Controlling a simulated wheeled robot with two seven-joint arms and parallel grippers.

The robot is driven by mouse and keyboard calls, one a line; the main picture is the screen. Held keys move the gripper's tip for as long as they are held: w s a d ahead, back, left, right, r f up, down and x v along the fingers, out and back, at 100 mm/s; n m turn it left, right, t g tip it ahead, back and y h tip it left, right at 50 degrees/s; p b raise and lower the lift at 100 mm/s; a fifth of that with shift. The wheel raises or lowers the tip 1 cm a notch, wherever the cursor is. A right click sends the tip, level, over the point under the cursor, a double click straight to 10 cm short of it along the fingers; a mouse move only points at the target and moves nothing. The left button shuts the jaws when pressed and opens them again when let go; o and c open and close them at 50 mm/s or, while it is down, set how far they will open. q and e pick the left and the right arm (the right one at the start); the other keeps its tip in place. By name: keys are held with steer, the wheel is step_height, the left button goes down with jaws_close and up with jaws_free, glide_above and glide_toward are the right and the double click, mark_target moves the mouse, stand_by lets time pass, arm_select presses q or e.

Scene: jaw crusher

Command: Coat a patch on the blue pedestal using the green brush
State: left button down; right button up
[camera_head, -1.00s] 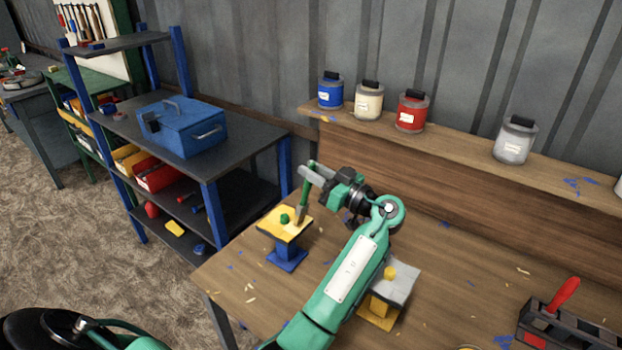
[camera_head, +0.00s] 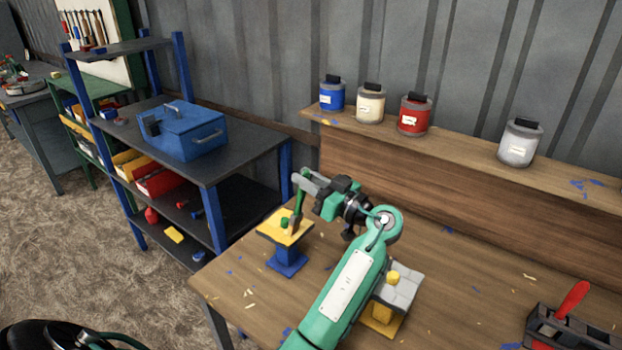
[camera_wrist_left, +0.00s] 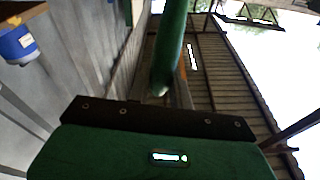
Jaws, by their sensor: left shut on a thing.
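The blue pedestal (camera_head: 287,260) stands on the wooden table at its left end. My left gripper (camera_head: 299,180) is shut on the green brush (camera_head: 299,203) above the plate's right part. The brush hangs nearly upright, its bristles (camera_head: 295,227) down at the plate beside the knob; I cannot tell whether they touch it. The brush's green handle also shows in the left wrist view (camera_wrist_left: 170,45). My right gripper is not in view.
A yellow pedestal (camera_head: 382,316) with a grey top stands right of the blue one, partly behind my left arm. A dark tool holder (camera_head: 562,332) with a red handle is at lower right. Several paint jars, including a red one (camera_head: 414,117), line the back shelf. A blue toolbox (camera_head: 185,130) sits on the left rack.

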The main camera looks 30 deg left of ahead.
arm_select(q)
steer(key=shift+s+a, duration=0.3)
steer(key=shift+s, duration=0.45)
steer(key=shift+f, duration=0.1)
steer(key=shift+b, duration=0.3)
steer(key=shift+w+d+r+p, duration=0.15)
steer(key=shift+r+p, duration=0.2)
steer(key=shift+r, duration=1)
steer(key=shift+s+d+r+p, duration=0.1)
steer(key=shift+r+p, duration=0.2)
steer(key=shift+r, duration=1)
steer(key=shift+w, duration=0.1)
